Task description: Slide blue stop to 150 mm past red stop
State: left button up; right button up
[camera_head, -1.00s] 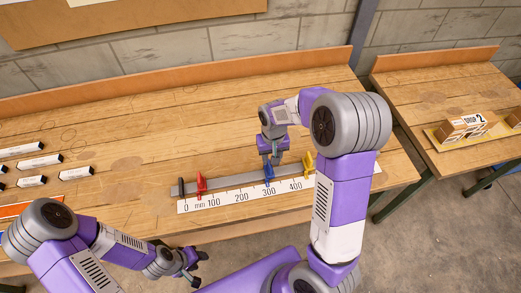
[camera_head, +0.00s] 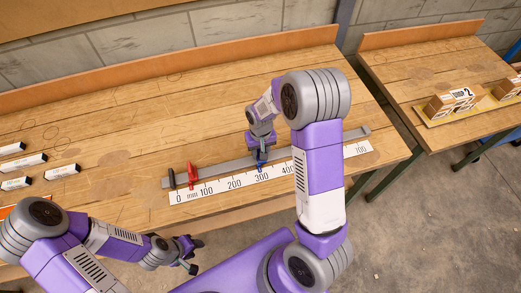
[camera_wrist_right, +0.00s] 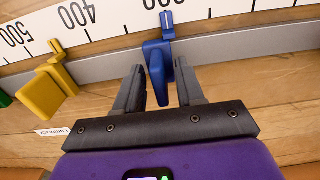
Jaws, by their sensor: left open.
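The blue stop (camera_head: 260,164) sits on the grey rail (camera_head: 221,170) beside the ruler. My right gripper (camera_wrist_right: 160,92) is open, with one finger on each side of the blue stop's tab and gaps visible. In the head view it is at the blue stop, its fingertips hard to make out. My left gripper (camera_head: 193,255) is open and empty at the bench's front.
A yellow stop (camera_wrist_right: 48,90) and the edge of a green stop (camera_wrist_right: 4,99) are farther up the scale, hidden behind my right arm in the head view. Several labelled blocks (camera_head: 62,171) lie at left. A second bench (camera_head: 405,85) with boxes stands at right.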

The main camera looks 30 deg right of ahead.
grip_shut()
jog(key=a, duration=0.3)
jog(key=w+a, duration=0.1)
jog(key=a, duration=0.2)
jog(key=w+a, duration=0.1)
jog(key=a, duration=0.2)
jog(key=shift+w+a, duration=0.2)
jog(key=shift+a, duration=0.2)
jog(key=shift+o, duration=0.3)
grip_release()
notch_tip(320, 180, up, 8)
jog(key=p, duration=0.1)
jog(key=shift+f+p, duration=0.15)
jog(key=shift+p, duration=0.15)
